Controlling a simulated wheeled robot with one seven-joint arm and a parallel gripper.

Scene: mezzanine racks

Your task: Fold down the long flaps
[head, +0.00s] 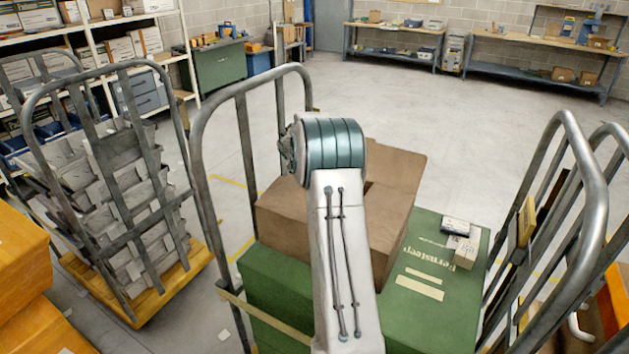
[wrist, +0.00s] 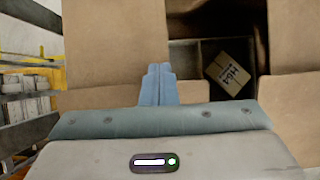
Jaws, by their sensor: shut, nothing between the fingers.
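A brown cardboard carton (head: 285,218) stands on a green crate, partly hidden behind my arm. In the head view, a flap (head: 400,165) shows at its right, with a small dark gap beside my arm. In the wrist view, one broad cardboard panel (wrist: 112,45) lies at left and another (wrist: 294,38) at right. Between them the carton is open, showing a dark interior with a small labelled box (wrist: 229,73) inside. My gripper (wrist: 158,72) is shut and empty, its fingertips over the left panel's inner edge. I cannot tell whether they touch it.
Metal cart rails rise at left (head: 243,140) and right (head: 535,200). A loaded yellow-based trolley (head: 150,300) stands at left. Open floor lies beyond.

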